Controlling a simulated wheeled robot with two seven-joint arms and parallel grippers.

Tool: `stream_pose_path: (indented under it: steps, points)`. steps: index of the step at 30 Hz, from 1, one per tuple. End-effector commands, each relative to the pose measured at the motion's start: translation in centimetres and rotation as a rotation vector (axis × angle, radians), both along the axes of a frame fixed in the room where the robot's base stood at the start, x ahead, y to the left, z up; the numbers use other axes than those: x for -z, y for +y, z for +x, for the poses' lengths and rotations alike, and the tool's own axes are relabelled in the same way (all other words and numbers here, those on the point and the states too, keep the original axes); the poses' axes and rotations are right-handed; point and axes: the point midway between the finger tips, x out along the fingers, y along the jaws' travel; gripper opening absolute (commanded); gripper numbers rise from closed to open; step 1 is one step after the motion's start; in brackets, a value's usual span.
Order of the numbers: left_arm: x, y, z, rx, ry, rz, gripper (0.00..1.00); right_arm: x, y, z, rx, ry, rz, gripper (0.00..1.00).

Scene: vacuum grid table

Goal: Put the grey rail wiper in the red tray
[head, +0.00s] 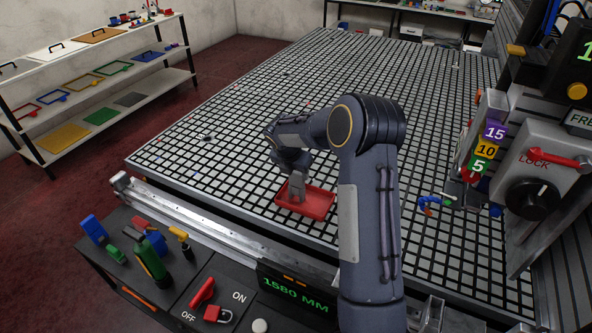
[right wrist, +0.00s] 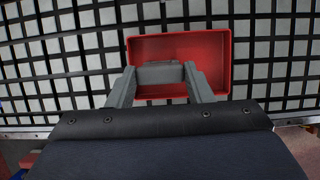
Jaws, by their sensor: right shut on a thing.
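The red tray (head: 318,205) lies on the grid table near its front edge, and it also fills the upper middle of the right wrist view (right wrist: 185,47). My right gripper (head: 297,195) points down over the left part of the tray. In the right wrist view my right gripper (right wrist: 160,82) is shut on the grey rail wiper (right wrist: 160,72), a short grey block between the fingertips, seen against the tray. I cannot tell whether the wiper touches the tray floor. My left gripper is not in view.
The grid table (head: 380,70) is mostly clear around the tray. A metal rail (head: 200,213) runs along its front edge. A tool shelf with a green bottle (head: 150,260) stands at front left. A blue and red curved piece (head: 430,203) lies right of my arm, near the control machine (head: 535,170).

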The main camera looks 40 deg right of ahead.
Motion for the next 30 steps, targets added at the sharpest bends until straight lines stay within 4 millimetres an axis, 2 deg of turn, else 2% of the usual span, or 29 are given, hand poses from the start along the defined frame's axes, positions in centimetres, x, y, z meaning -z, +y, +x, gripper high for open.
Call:
stream_pose_path:
  steps: [1,6,17,20,30]
  points:
    - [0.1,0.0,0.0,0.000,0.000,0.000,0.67,0.1,0.0,0.0,0.000,0.001,0.000,0.49]
    - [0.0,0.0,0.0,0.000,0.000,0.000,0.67,0.1,0.0,0.0,0.000,0.001,0.000,0.68]
    - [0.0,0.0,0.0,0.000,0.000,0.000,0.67,-0.6,0.1,0.0,0.000,-0.001,0.000,0.68]
    - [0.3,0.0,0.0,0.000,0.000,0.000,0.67,-1.9,0.6,-0.3,-0.001,-0.004,-0.001,0.68]
    - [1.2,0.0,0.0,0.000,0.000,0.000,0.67,-8.5,3.1,-1.6,-0.001,-0.003,0.000,0.68]
